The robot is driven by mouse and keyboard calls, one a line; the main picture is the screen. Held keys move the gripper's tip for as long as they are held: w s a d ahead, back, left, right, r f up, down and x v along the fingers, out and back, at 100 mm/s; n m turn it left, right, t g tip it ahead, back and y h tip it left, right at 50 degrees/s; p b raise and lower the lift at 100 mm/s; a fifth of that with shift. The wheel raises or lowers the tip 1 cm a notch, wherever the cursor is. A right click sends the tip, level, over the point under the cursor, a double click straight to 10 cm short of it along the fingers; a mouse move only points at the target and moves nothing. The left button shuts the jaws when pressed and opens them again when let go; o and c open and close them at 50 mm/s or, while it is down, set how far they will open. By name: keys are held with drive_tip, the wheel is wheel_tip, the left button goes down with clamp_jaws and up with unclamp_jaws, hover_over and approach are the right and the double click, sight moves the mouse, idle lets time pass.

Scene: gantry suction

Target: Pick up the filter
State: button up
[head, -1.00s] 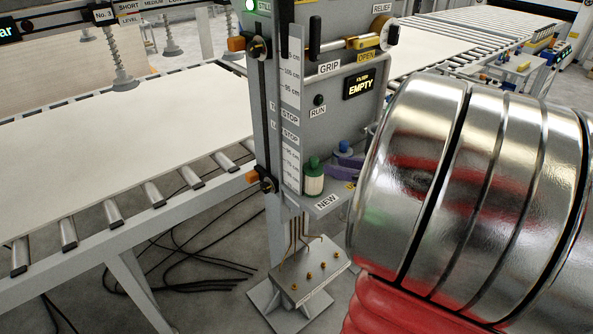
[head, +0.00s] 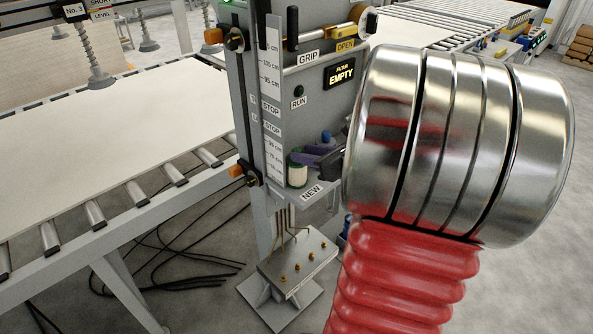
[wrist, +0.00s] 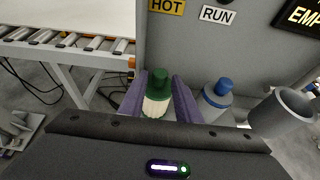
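The filter (head: 297,172) has a white pleated body and a green cap, and stands upright on the small shelf marked NEW (head: 312,191) on the grey station. In the head view a purple finger hides part of its cap. My gripper (head: 314,157) reaches in from the right at the filter's top. In the wrist view the filter (wrist: 156,97) is between the two purple fingers of my gripper (wrist: 160,85). The fingers are apart, one on each side of it. I cannot tell whether either touches it.
A blue-capped item (wrist: 216,98) stands close right of the fingers, with a grey cylinder (wrist: 285,110) beyond. The station panel (head: 310,105) rises behind, with a display (head: 341,75) reading EMPTY. A roller conveyor (head: 140,193) with a white board lies left. Cables lie on the floor.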

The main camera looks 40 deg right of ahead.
drive_tip(key=shift+x, duration=1.15)
drive_tip(key=shift+c, duration=0.5)
clamp_jaws()
